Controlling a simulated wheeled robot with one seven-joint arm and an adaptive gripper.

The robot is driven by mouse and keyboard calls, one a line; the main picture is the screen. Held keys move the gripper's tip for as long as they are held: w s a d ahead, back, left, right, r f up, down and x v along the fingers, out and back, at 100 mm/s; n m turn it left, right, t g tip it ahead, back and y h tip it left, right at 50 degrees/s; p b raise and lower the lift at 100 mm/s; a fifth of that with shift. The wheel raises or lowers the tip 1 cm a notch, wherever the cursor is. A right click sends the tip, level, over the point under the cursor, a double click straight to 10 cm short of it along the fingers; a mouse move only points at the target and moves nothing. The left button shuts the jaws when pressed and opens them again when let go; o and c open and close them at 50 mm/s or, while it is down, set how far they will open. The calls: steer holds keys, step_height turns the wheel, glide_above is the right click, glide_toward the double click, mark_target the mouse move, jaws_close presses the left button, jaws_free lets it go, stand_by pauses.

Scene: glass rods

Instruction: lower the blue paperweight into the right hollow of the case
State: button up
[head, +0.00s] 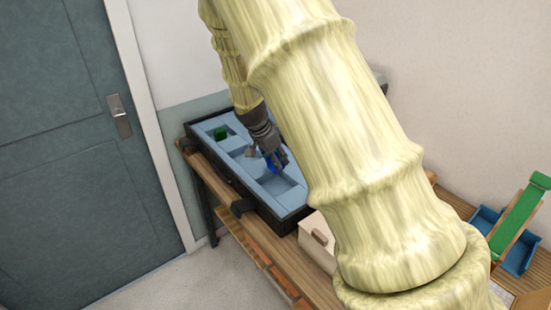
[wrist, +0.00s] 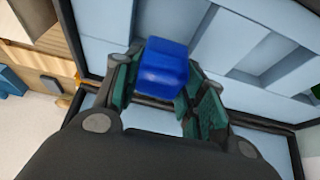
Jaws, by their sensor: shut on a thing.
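The blue paperweight (wrist: 162,68) is a rounded block held between the fingers of my gripper (wrist: 163,88). In the head view a small part of the paperweight (head: 271,166) shows below my gripper (head: 277,158). The black-rimmed case (head: 252,206) lies open on the table with a light blue lining. Its right hollow (head: 284,186) shows bare lining, just below the paperweight in the picture. I cannot tell the height of the paperweight above it. The wrist view shows the lining with recesses behind the paperweight. A green block (head: 221,132) sits in the left hollow.
A pale wooden box (head: 317,240) stands close to the case's right end. Farther right is a blue tray (head: 522,253) with a green sloping piece (head: 520,215). My own arm hides much of the table. A door (head: 70,130) is at the left.

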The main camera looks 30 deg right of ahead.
mark_target(275, 170)
steer(key=shift+f, duration=0.1)
steer(key=shift+f+b, duration=1.35)
steer(key=shift+f, duration=1.15)
steer(key=shift+f+b, duration=1.3)
steer(key=shift+f, duration=1.2)
stand_by(1.4)
steer(key=o, duration=1.3)
steer(key=v, duration=1.2)
steer(key=shift+d, duration=0.1)
